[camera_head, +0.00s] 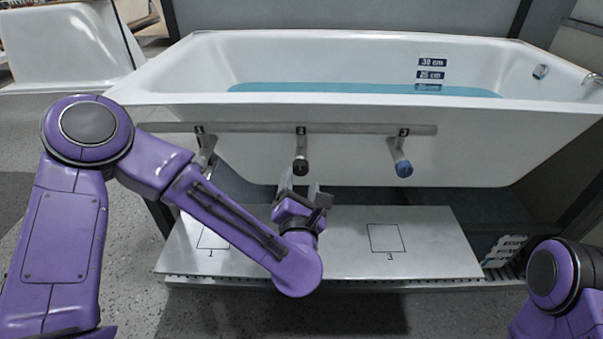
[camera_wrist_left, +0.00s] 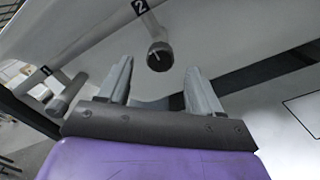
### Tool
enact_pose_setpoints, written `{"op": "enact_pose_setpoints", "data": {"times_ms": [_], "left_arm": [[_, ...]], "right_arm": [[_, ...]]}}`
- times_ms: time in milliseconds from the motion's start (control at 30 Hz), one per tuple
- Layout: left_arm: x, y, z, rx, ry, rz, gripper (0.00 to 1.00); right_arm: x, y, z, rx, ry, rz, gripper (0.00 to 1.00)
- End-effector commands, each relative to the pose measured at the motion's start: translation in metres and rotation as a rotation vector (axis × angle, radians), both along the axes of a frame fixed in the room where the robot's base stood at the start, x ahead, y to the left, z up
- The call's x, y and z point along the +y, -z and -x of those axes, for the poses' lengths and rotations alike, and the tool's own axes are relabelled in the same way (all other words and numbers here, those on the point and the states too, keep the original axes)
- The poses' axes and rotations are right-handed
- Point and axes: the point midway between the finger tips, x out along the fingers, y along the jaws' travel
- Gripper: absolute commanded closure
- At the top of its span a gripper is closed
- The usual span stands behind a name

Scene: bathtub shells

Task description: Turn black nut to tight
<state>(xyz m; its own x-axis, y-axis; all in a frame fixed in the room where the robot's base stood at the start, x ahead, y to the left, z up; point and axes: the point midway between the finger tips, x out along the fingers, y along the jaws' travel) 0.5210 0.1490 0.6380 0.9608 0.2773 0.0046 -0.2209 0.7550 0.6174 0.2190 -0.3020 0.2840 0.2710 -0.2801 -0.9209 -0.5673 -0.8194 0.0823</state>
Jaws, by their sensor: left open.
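The black nut (camera_head: 301,167) is the dark round end of the middle pipe stub under the tub's front rail. In the left wrist view the nut (camera_wrist_left: 160,57) shows its face with a short white line, below a label reading 2. My left gripper (camera_head: 300,184) is open just below and in front of the nut. In the left wrist view its two grey fingers (camera_wrist_left: 159,70) point toward the nut, which appears between their tips. I see no contact. My right gripper is out of view; only part of the right arm shows.
A blue nut (camera_head: 403,168) hangs on the right stub and another stub (camera_head: 205,152) hangs at left, partly behind my left arm. The bathtub (camera_head: 480,140) holds blue water. A white board (camera_head: 440,240) with numbered squares lies below.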

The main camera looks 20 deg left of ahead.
Motion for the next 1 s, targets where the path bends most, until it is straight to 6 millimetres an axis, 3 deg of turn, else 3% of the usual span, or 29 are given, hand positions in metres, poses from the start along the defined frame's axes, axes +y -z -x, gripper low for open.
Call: {"op": "enact_pose_setpoints", "data": {"times_ms": [300,467,700,867,1000], "left_arm": [[0.019,0.002,-0.064,0.004,-0.002,-0.003,0.35],[0.022,0.001,-0.076,0.005,0.001,-0.005,0.35],[0.022,0.001,-0.077,0.005,0.001,-0.006,0.35],[0.022,0.001,-0.077,0.006,0.002,-0.007,0.87],[0.022,0.001,-0.077,0.006,0.002,-0.008,0.91]], "right_arm": [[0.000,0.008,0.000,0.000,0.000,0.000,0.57],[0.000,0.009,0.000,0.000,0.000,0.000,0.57],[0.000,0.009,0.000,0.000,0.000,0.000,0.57],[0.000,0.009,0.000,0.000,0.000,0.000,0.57],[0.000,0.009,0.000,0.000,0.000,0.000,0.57]]}}
